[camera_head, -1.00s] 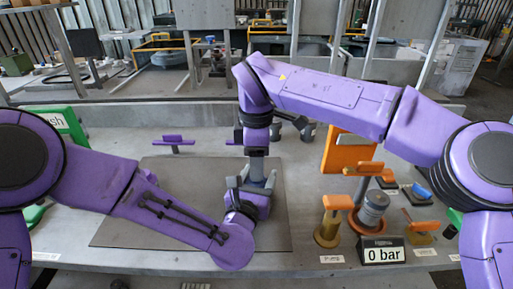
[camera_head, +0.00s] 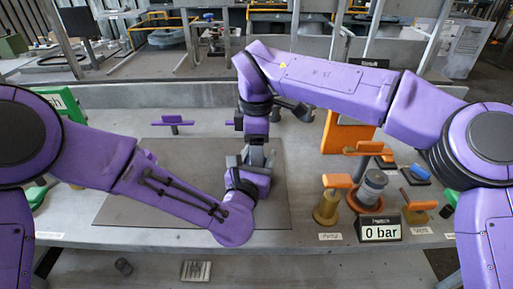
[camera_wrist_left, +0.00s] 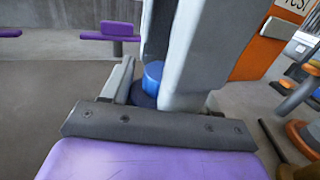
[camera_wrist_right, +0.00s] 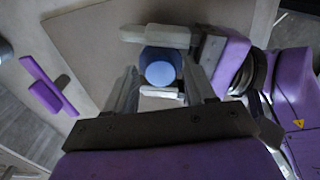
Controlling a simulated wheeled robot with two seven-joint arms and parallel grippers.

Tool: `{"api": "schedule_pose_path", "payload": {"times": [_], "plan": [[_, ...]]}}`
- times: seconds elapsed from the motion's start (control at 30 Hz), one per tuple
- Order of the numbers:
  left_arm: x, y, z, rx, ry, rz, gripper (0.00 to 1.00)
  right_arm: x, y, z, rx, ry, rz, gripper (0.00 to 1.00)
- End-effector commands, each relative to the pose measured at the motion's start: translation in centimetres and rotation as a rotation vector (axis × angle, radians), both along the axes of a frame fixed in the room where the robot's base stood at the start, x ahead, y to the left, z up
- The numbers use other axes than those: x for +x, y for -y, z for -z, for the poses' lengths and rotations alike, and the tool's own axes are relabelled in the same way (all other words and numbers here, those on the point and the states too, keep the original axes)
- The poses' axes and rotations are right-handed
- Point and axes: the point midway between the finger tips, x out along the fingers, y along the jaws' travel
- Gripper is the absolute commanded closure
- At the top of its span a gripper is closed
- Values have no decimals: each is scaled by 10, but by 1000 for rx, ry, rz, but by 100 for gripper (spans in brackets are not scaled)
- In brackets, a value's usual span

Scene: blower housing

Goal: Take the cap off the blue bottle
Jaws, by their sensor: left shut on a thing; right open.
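The blue bottle shows from above in the right wrist view, with a dark blue body (camera_wrist_right: 150,57) and a lighter blue round cap (camera_wrist_right: 162,73). In the left wrist view the cap (camera_wrist_left: 153,74) stands upright above the body (camera_wrist_left: 142,98), partly hidden by my right fingers. My left gripper (camera_wrist_right: 160,63) is shut on the bottle's body, one finger on each side. My right gripper (camera_wrist_right: 160,85) is open and points down from above, its fingers on either side of the cap. In the head view, my grippers hide the bottle.
A grey mat (camera_head: 130,195) lies under my grippers on the table. A purple T-shaped handle (camera_head: 171,120) stands behind it. To the right are a brass post with an orange top (camera_head: 327,205), a grey cylinder (camera_head: 371,188), an orange panel (camera_head: 345,133) and a "0 bar" display (camera_head: 380,228).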

Motion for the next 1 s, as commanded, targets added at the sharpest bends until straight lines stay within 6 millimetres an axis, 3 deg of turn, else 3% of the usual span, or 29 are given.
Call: {"api": "schedule_pose_path", "payload": {"times": [0.3, 0.57, 0.6, 0.67, 1.0], "plan": [[1, 0, 0, 0, 0, -2, 100, -1, -1, -40, 1, -2, -1, 40], [0, 0, 0, 0, 1, -1, 100, -1, -1, -45, 1, -3, -2, 40], [0, 0, 0, 0, 1, -1, 31, -1, -1, -45, 1, -3, -2, 40], [0, 0, 0, 0, 1, -1, 11, -1, -1, -45, 1, -2, -1, 40], [-4, -1, 0, 0, 0, -1, 11, -1, -1, -44, 1, -2, -1, 40]]}}
